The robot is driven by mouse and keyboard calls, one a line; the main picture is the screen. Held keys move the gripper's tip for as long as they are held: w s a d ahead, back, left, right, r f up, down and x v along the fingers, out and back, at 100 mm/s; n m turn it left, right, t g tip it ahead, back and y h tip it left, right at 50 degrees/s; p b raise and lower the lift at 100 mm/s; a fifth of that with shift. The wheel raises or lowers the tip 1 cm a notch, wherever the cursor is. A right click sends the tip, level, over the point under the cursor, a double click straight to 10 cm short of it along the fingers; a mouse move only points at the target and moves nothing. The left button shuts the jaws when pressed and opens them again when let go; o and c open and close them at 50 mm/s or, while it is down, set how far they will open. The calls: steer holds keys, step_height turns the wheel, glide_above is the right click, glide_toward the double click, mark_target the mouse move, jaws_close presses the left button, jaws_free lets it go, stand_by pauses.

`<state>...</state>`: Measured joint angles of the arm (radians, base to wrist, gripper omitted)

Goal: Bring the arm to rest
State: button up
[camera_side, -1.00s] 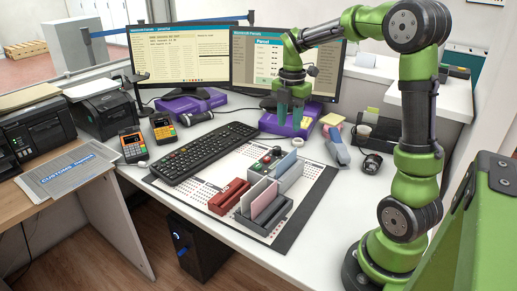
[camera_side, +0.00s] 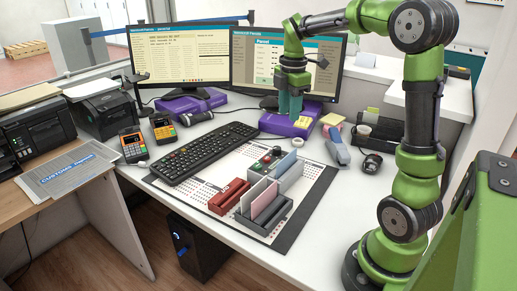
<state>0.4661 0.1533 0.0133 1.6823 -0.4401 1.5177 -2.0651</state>
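My gripper (camera_side: 290,104) hangs pointing down in front of the right monitor (camera_side: 252,72), above the purple box (camera_side: 275,124) at its base. Its two teal fingers look close together, and I see nothing held between them. At this size I cannot tell whether they fully meet. My green and black arm rises from the right side of the white counter (camera_side: 325,230) and reaches over to the left.
A dark mat (camera_side: 290,240) holds a grey slotted holder (camera_side: 277,228) with upright cards and a red block (camera_side: 228,196). A black keyboard (camera_side: 205,152) lies left of it. A tape roll (camera_side: 297,143), blue-grey handheld device (camera_side: 337,152) and black cup-like item (camera_side: 372,162) stand nearby.

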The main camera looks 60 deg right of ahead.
steer(key=s+a+m+t+y, duration=0.1)
steer(key=s+a+m+t, duration=0.2)
steer(key=s+a+m, duration=0.2)
steer(key=s+a+r+m+t+y, duration=0.1)
steer(key=s+a+m+t, duration=0.2)
steer(key=a+m, duration=0.9)
steer(key=s+a, duration=0.3)
steer(key=shift+t, duration=0.4)
